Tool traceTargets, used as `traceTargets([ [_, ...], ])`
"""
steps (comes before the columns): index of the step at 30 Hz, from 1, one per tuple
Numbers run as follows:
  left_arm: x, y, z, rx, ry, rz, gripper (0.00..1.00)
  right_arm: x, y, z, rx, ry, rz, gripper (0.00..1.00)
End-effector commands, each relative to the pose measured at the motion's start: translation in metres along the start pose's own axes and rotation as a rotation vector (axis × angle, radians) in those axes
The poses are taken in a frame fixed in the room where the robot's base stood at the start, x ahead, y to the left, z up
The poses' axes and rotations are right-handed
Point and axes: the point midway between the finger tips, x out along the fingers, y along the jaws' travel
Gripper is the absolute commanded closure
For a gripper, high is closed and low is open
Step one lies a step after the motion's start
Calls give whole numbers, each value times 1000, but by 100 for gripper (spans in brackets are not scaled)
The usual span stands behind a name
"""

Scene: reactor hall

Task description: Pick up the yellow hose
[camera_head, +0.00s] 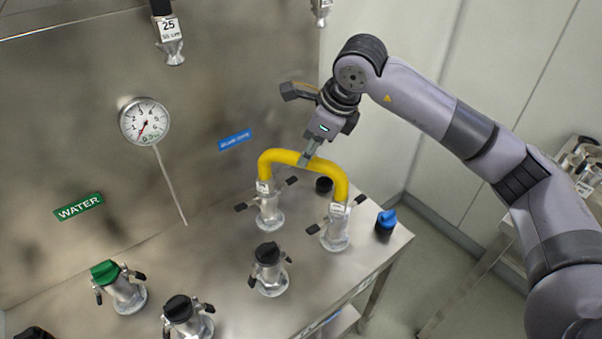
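The yellow hose (281,156) is a short arch over the right part of the steel table. Its ends sit on two metal couplings, a left one (268,208) and a right one (336,232), both with dark side levers. My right gripper (307,158) points down at the top of the arch, near its middle. One grey finger shows in front of the hose and overlaps it; the other finger is hidden. I cannot tell whether the fingers are closed on the hose. My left gripper is not in view.
Black-capped couplings (269,272) (184,313) and a green-capped coupling (119,286) stand on the table. A blue-topped cap (385,222) lies near its right edge. A gauge (144,121) and a hanging nozzle (169,42) are at the steel back wall. A cart (477,281) stands right.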

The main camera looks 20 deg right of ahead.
Motion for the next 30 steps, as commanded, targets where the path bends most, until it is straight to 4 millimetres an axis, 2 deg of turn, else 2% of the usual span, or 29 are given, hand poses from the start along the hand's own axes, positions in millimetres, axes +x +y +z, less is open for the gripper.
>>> traceTargets([
  [7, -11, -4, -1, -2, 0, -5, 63, 16, 1, 0, 0, 2, 2, 50],
  [11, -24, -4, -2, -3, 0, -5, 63, 36, 4, -1, 0, 3, 4, 50],
  [16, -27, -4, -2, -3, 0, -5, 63, 57, 4, -1, 0, 1, 1, 50],
  [24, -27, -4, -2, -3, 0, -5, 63, 61, 3, -2, -1, -1, -1, 50],
  [30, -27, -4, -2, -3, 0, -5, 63, 60, 3, -1, -1, -1, -1, 64],
])
